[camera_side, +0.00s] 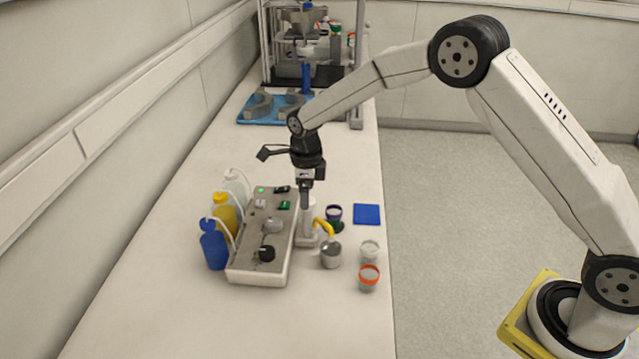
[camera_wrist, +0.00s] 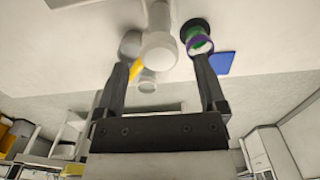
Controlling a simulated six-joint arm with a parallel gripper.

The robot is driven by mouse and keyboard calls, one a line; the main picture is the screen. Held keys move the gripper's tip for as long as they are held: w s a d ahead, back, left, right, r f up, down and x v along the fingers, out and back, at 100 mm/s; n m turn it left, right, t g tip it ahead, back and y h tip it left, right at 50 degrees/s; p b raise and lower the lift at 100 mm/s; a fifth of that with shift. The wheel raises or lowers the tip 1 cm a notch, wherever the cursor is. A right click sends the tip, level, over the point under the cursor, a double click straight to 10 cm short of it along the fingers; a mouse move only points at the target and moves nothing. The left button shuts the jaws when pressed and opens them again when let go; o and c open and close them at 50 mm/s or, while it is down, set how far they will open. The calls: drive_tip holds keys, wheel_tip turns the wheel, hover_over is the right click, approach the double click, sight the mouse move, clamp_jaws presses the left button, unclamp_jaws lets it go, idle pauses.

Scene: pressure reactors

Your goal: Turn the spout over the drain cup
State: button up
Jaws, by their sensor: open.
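A short yellow spout (camera_side: 324,226) comes off a white upright post (camera_side: 307,232) beside the grey control box. I cannot tell for certain which cup is the drain cup. My gripper (camera_side: 306,200) points down at the top of the post. In the wrist view my gripper (camera_wrist: 160,66) is open, with the round white post top (camera_wrist: 158,52) between its fingers, apart from both. The yellow spout (camera_wrist: 136,69) is partly hidden by the left finger there.
A purple-rimmed cup (camera_side: 333,212), a clear cup (camera_side: 369,249) and an orange-rimmed cup (camera_side: 369,277) stand near the bench edge, with a blue pad (camera_side: 367,214). The control box (camera_side: 258,262) and several bottles (camera_side: 214,246) are left. A blue tray (camera_side: 258,117) lies farther back.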

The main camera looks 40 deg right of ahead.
drive_tip(key=shift+r, duration=2.9)
drive_tip(key=shift+s+d+r+n, duration=0.2)
drive_tip(key=shift+s+n, duration=0.2)
drive_tip(key=shift+n, duration=0.15)
drive_tip(key=shift+s+d+r+n, duration=0.1)
drive_tip(key=shift+s+d+n, duration=0.1)
drive_tip(key=shift+s+n, duration=0.25)
drive_tip(key=s+d+n+t, duration=0.1)
drive_tip(key=s+d+n, duration=0.2)
drive_tip(key=s+n, duration=0.9)
drive_tip(key=s+d+n+t, duration=0.1)
drive_tip(key=s+d+n, duration=0.2)
drive_tip(key=s+n, duration=0.9)
drive_tip(key=shift+n+t, duration=0.3)
drive_tip(key=shift+n, duration=0.3)
